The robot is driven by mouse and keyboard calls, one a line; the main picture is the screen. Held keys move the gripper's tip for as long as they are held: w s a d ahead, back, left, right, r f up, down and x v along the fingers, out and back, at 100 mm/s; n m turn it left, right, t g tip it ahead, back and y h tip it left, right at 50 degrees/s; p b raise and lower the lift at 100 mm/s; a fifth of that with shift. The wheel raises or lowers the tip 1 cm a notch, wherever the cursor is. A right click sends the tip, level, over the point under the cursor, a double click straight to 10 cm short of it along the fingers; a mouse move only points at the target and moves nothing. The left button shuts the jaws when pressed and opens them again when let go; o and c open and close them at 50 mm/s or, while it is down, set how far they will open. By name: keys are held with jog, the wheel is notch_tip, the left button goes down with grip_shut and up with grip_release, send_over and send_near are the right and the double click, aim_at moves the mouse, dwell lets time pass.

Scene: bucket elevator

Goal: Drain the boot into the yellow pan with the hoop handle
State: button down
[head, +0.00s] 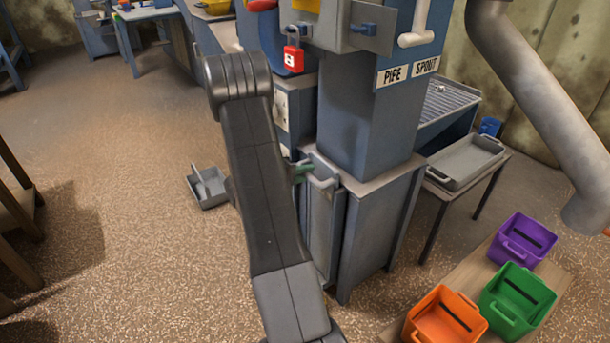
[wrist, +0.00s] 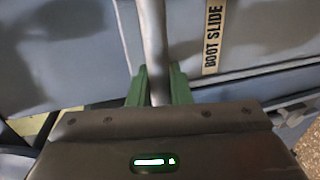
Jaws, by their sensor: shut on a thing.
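My gripper (wrist: 157,88) has its green fingers on either side of a grey upright bar, shut on the boot slide handle (wrist: 153,45). A "BOOT SLIDE" label (wrist: 213,38) is on the blue-grey panel just right of the bar. In the head view my gripper (head: 303,169) shows as green fingers at the boot slide (head: 322,215), low on the elevator column; my arm hides part of it. A yellow pan (head: 215,8) sits on the bench at the top, cut by the frame edge; its handle cannot be made out. The boot's inside is hidden.
A grey pan (head: 208,188) with an upright part lies on the floor left of my arm. A grey tray (head: 466,160) stands on a table at right. Purple (head: 523,238), green (head: 517,300) and orange (head: 446,318) bins sit at lower right. Open floor lies left.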

jog(key=shift+s+f, duration=0.1)
jog(key=shift+f, duration=0.2)
jog(key=c, duration=1.4)
grip_release()
jog(key=shift+f, duration=0.1)
jog(key=shift+r, duration=0.2)
jog(key=p+v, duration=0.2)
jog(key=v, duration=1.1)
jog(key=shift+s+a, duration=0.2)
jog(key=shift+a, duration=0.1)
jog(key=shift+w+d, duration=0.1)
